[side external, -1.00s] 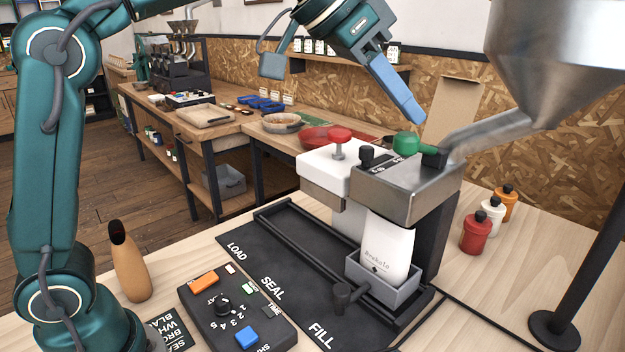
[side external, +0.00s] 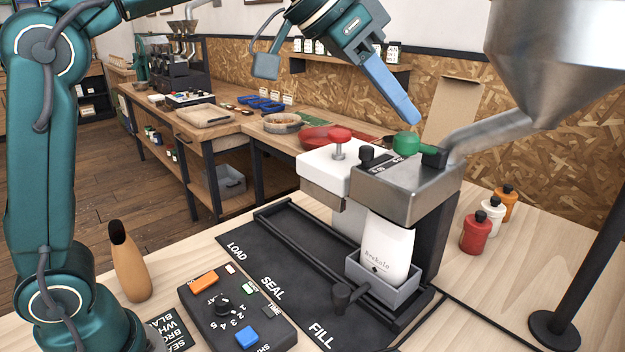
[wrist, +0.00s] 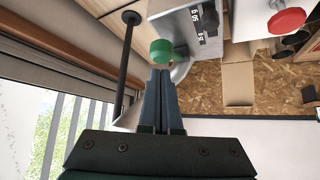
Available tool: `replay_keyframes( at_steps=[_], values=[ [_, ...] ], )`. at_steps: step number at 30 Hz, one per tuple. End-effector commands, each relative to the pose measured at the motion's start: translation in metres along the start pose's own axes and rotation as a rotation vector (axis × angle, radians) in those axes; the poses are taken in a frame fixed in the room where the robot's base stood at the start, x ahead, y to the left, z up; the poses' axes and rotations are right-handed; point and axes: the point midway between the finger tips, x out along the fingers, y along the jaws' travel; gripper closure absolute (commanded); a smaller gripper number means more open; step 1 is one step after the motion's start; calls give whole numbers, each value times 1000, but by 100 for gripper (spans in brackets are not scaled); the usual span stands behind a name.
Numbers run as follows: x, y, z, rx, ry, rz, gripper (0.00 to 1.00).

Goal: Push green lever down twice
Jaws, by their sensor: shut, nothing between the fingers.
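The green lever (side external: 407,143) sticks out from the top of the metal filling head (side external: 400,190), with a dark pivot block at its right. In the wrist view its round green knob (wrist: 161,51) lies just beyond my fingertips. My gripper (side external: 412,118) is shut and empty, pointing down and right. Its blue fingertips are close above the green knob; I cannot tell whether they touch it. My fingers (wrist: 161,72) are together in the wrist view. A white bag (side external: 388,250) stands upright under the filling head in a grey tray (side external: 395,292).
A white sealing unit with a red knob (side external: 339,134) stands left of the filling head. A metal hopper (side external: 560,60) hangs at the right. Several small bottles (side external: 475,234) stand behind right. A control box (side external: 235,315) sits at the front.

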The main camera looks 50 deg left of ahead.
Motion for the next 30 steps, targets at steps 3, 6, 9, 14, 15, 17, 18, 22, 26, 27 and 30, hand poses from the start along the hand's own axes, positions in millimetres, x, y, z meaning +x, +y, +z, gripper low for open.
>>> replay_keyframes(
  at_steps=[3, 6, 9, 14, 15, 17, 18, 22, 26, 27, 30],
  values=[
    [0, 0, 0, 0, 0, 0, 100],
    [1, 0, 0, 0, 0, 0, 100],
    [3, 0, 2, 0, 1, 1, 100],
    [6, 0, 5, 1, 1, 2, 100],
    [7, 0, 6, 1, 1, 2, 100],
    [8, 0, 7, 1, 0, 3, 100],
    [9, 0, 8, 1, 1, 3, 100],
    [12, 0, 10, 0, 0, 3, 100],
    [15, 0, 13, 1, 0, 2, 100],
    [16, 0, 14, 1, 0, 2, 100],
    [18, 0, 16, 1, 0, 1, 100]
  ],
)
